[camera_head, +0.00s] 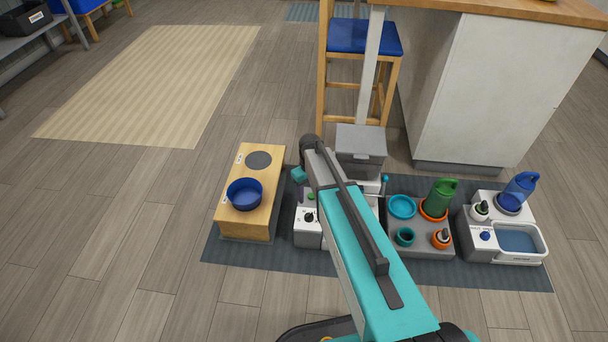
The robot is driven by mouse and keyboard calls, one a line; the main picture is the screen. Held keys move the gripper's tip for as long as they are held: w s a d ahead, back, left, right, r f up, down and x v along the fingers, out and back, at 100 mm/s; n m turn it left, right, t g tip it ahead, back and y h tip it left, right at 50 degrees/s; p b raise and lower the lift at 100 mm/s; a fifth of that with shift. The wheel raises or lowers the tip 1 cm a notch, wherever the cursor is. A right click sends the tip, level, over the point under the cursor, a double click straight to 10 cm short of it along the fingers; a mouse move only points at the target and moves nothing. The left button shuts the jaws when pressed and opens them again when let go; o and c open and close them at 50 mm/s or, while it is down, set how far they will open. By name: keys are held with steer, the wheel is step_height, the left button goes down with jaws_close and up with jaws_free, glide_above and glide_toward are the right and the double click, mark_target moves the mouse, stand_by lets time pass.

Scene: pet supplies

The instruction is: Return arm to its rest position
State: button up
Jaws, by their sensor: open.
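My arm (360,250) reaches from the bottom edge up and left, with its elbow bent over a white station (307,232) on the dark mat. My gripper does not show clearly; the forearm hides the area below it. A small teal piece (299,174) shows just left of the arm, and I cannot tell whether it is part of my wrist. A blue bowl (244,194) sits on a wooden stand (262,222) left of the arm.
A grey bin (361,143) stands right behind the arm. A grey tray (425,243) holds a green watering can (439,197) and teal and orange dishes. A white station (480,247) with a blue basin is farther right.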

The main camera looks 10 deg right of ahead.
steer(key=s+r+m+g+p, duration=0.2)
steer(key=s+p, duration=0.8)
steer(key=s, duration=1.1)
steer(key=s+r+m+g+p, duration=0.2)
steer(key=s+p, duration=0.9)
steer(key=s, duration=1)
steer(key=shift+a+r+g, duration=0.35)
steer(key=shift+r+g, duration=0.35)
steer(key=shift+r, duration=0.25)
steer(key=shift+c, duration=0.3)
steer(key=c, duration=0.4)
steer(key=shift+s, duration=0.1)
